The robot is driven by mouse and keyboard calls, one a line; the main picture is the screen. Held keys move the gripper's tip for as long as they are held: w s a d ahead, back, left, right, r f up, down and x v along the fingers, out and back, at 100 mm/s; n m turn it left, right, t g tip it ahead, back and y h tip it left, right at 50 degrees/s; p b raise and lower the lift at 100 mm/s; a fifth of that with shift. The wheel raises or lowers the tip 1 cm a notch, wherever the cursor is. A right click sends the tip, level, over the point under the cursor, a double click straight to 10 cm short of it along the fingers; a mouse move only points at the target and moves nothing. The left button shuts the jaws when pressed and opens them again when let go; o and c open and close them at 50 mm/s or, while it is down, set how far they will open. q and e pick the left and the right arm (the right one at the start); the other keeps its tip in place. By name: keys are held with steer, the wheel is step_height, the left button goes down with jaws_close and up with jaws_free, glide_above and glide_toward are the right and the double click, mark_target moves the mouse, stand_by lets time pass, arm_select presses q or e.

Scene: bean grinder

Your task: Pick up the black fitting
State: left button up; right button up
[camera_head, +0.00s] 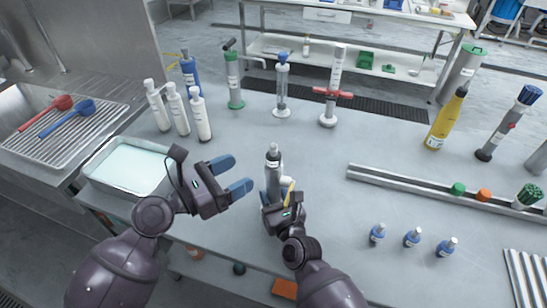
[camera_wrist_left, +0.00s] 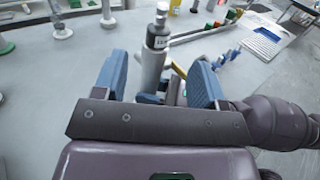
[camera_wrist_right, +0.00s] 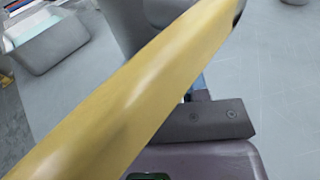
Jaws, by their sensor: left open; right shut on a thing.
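I cannot tell which dark part is the black fitting. My right gripper (camera_head: 276,198) is shut on the cylinder's lower part; a yellow bar (camera_wrist_right: 125,95) beside it hides most of the grip in the right wrist view. My left gripper (camera_head: 231,176) is open and empty, left of the cylinder, its blue fingers pointing towards it.
Three white bottles (camera_head: 200,118) and several upright tools stand behind. The table between cylinder and rail is clear.

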mark_target(280, 153)
arm_select(q)
steer(key=x, duration=1.1)
steer(key=shift+w+d+f, duration=0.15)
steer(key=shift+w+f, duration=0.1)
steer(key=shift+f, duration=0.15)
steer(key=shift+c, duration=0.3)
steer(key=c, duration=0.9)
steer(key=shift+c, duration=0.2)
steer(key=shift+r, duration=0.15)
step_height(280, 153, up, 10)
